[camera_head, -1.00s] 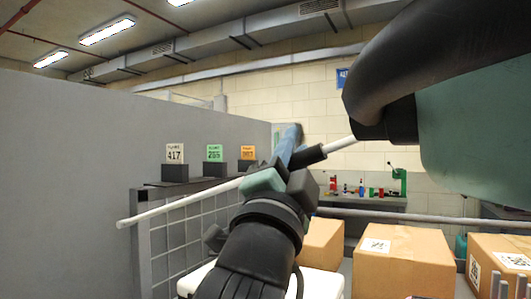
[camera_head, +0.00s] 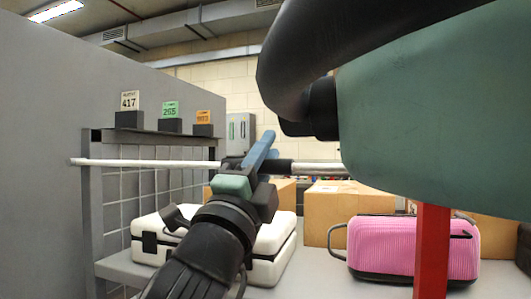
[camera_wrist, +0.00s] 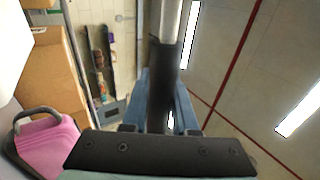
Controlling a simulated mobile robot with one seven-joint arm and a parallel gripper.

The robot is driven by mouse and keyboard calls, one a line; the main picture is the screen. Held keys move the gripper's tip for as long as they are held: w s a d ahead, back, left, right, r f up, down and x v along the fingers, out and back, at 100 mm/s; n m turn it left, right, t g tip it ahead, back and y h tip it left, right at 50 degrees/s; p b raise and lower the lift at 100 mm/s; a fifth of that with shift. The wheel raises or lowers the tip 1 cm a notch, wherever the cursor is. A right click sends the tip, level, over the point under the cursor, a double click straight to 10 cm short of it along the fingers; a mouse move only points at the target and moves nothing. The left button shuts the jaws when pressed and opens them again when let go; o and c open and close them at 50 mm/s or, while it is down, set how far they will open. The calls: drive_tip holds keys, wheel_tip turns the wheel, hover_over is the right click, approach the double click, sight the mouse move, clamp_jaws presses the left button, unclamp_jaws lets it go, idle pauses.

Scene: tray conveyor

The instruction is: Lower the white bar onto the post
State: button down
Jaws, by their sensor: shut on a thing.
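The white bar (camera_head: 140,163) runs almost level across the head view. Its black sleeve (camera_head: 281,166) is between the blue fingers of my gripper (camera_head: 264,152), which is shut on it. In the wrist view the sleeve (camera_wrist: 164,85) sits between the fingers (camera_wrist: 163,108), with a white piece of bar (camera_wrist: 172,18) beyond. The bar's left end is by the top of a grey upright (camera_head: 91,205); I cannot tell whether they touch. Its right end is hidden behind my arm. A red post (camera_head: 431,250) stands at the right, its top hidden by my arm.
A white suitcase (camera_head: 270,248) and a pink suitcase (camera_head: 400,250) lie on a pale surface below the bar. Cardboard boxes (camera_head: 325,205) stand behind. A grey wall (camera_head: 45,140) and mesh panel close the left side. Number signs (camera_head: 129,101) stand on a ledge.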

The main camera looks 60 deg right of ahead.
drive_tip(key=c, duration=0.7)
unclamp_jaws()
drive_tip(key=v, duration=1.3)
drive_tip(key=shift+r, duration=0.1)
